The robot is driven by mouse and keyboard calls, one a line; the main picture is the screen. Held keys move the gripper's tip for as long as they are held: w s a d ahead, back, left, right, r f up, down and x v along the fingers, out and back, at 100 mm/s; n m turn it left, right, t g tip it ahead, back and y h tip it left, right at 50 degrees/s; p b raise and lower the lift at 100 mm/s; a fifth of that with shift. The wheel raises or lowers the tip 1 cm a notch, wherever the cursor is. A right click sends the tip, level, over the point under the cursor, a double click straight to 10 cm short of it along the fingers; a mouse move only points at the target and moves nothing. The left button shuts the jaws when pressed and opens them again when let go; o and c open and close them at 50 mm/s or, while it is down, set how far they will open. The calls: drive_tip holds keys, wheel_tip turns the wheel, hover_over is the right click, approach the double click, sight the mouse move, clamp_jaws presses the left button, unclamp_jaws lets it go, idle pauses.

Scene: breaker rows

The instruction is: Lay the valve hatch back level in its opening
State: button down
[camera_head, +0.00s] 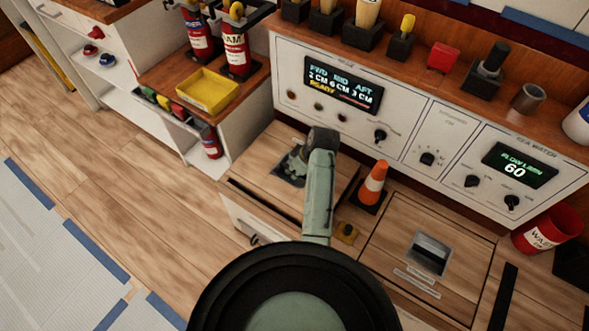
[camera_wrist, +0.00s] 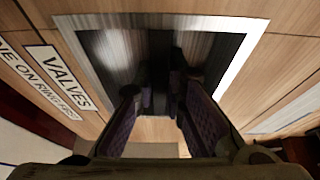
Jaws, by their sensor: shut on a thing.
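The valve hatch (camera_head: 252,164) is a wooden panel in the bench top, left of the orange cone. Its printed label, reading VALVES, shows in the wrist view (camera_wrist: 66,80). My gripper (camera_head: 290,168) is at the hatch's metal-framed recessed pull. In the wrist view the two fingers (camera_wrist: 160,95) reach down into the dark recess, inside its bright frame (camera_wrist: 87,62). They are shut on the pull, which the fingers and shadow mostly hide. The hatch looks about level with the bench; I cannot tell whether its edges sit flush. My arm covers part of its right side.
A second hatch (camera_head: 395,228) lies right. The control panel (camera_head: 410,125) rises behind. A yellow tray (camera_head: 207,91) and extinguishers (camera_head: 235,52) stand left; a red bin (camera_head: 548,228) stands right.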

drive_tip(key=shift+w+f+b, duration=0.1)
drive_tip(key=shift+f+b, duration=0.2)
drive_tip(key=shift+f+b, duration=1.15)
drive_tip(key=shift+f, duration=0.8)
drive_tip(key=c, duration=1.9)
unclamp_jaws()
drive_tip(key=shift+r, duration=0.1)
drive_tip(key=o, duration=0.3)
drive_tip(key=shift+f, duration=0.2)
drive_tip(key=v, duration=1.2)
drive_tip(key=shift+r, duration=0.1)
